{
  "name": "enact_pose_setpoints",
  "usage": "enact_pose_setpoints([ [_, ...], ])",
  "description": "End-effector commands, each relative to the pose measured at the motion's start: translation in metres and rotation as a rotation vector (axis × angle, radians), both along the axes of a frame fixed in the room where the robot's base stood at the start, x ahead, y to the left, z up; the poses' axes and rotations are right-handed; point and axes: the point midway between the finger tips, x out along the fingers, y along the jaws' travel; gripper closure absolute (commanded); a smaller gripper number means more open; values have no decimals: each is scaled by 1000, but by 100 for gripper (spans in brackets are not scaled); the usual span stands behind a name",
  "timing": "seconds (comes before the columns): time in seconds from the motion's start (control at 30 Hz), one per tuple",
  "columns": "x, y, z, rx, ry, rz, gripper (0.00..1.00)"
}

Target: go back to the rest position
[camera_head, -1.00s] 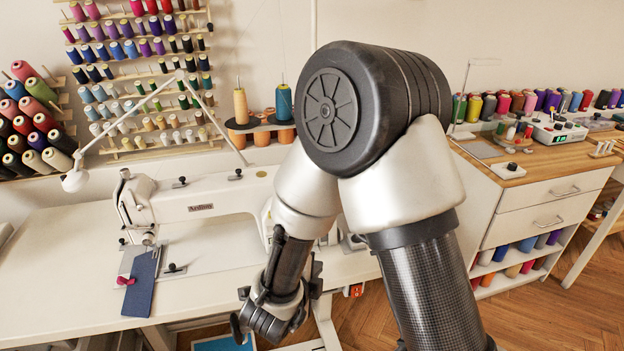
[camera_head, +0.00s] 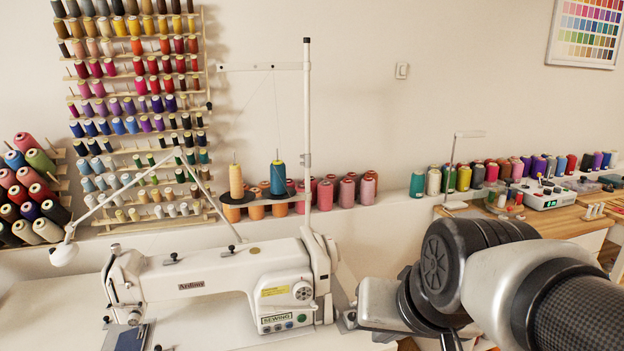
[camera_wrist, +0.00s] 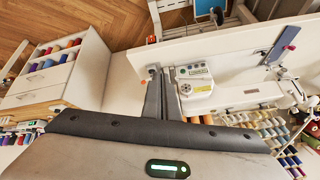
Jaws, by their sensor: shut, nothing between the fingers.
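My gripper (camera_wrist: 161,75) shows in the wrist view, with its two fingers together and nothing between them. In that view the scene appears upside down, and the fingertips point towards the sewing table (camera_wrist: 222,48). In the head view my arm fills the lower right, and the gripper's fingers are hidden or out of frame. The white sewing machine (camera_head: 200,280) stands on the table left of my arm. A dark blue cloth piece (camera_head: 131,338) lies under its needle end, and it also shows in the wrist view (camera_wrist: 283,44).
A wall rack of thread spools (camera_head: 135,125) hangs at the left. A thread stand (camera_head: 307,120) rises behind the machine. More spools (camera_head: 478,176) line the shelf at the right. A white drawer cabinet (camera_wrist: 60,80) shows in the wrist view, with wooden floor beside it.

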Motion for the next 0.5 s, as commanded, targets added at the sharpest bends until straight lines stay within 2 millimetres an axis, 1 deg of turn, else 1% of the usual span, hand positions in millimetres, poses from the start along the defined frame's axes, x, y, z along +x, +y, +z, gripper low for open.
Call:
enact_pose_setpoints([
  [0.03,-14,-12,4,-43,9,18,100],
  [0.17,-51,-40,8,-147,63,65,100],
  [0.2,-50,-39,26,-148,67,70,100],
  [0.37,-49,-38,60,-144,68,69,100],
  [0.5,-48,-37,96,-142,68,68,100],
])
